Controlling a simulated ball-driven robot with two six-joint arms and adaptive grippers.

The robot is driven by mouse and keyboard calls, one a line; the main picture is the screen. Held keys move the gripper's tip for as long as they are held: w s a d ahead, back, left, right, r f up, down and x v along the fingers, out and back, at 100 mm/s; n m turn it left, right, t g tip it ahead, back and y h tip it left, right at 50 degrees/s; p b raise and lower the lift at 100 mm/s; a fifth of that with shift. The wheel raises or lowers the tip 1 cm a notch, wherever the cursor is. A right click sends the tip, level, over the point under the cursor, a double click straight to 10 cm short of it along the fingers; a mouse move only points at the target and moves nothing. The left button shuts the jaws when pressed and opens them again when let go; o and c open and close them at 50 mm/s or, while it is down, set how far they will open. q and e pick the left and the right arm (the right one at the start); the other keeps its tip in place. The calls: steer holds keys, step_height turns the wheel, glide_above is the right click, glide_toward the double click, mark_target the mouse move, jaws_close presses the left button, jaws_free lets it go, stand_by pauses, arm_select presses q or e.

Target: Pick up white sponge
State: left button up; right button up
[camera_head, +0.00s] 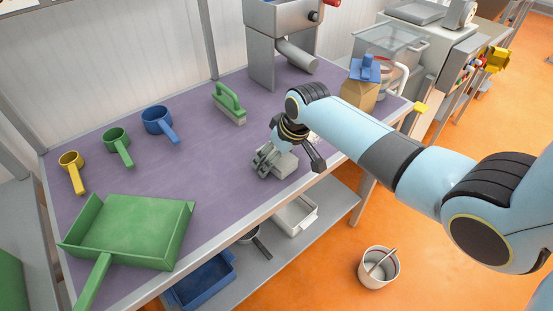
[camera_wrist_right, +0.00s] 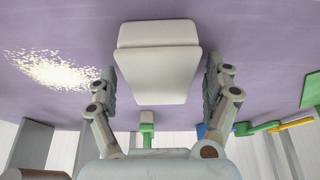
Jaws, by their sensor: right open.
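The white sponge (camera_wrist_right: 158,70) is a pale block on the purple tabletop, between the two open fingers of my right gripper (camera_wrist_right: 160,86) in the wrist view. A gap shows on each side of it, so the fingers appear apart from it. In the head view the sponge (camera_head: 285,165) is partly hidden by my right gripper (camera_head: 268,160), which is low over the table near its front edge. My left gripper is not in view.
A pile of pale grains (camera_wrist_right: 48,70) lies beside the sponge. A green brush (camera_head: 229,101), blue scoop (camera_head: 157,120), green scoop (camera_head: 116,138), yellow scoop (camera_head: 71,160) and green dustpan (camera_head: 135,225) lie on the table. A paper bag (camera_head: 358,94) stands right. The table's middle is clear.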

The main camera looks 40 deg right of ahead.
steer(key=shift+f, duration=0.25)
stand_by(0.6)
steer(key=shift+s, duration=0.15)
steer(key=c, duration=1)
steer(key=shift+c, duration=0.2)
